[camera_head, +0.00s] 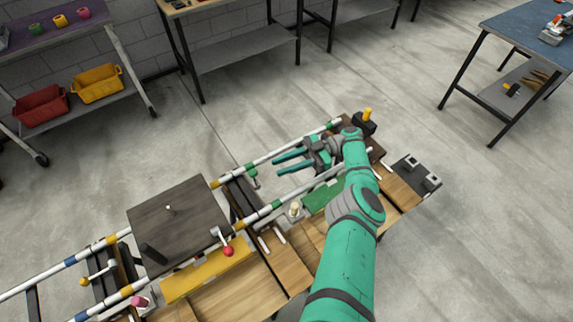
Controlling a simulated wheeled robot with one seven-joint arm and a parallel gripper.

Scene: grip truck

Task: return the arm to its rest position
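My teal arm reaches up from the bottom of the head view, over the right part of the wooden workbench (288,270). My gripper (277,163) points left, with its two teal fingers apart and nothing between them. It hangs above the white striped rails near a green clamp. The rest position itself is not marked in the view. My forearm and upper arm hide part of the bench's right side.
A dark square board (185,215) with a small knob lies across the rails. A red-knobbed lever (228,250) and a yellow-topped post (368,115) stand up from the bench. A cart with red (40,106) and yellow bins (97,84) is at upper left. Floor right of the bench is clear.

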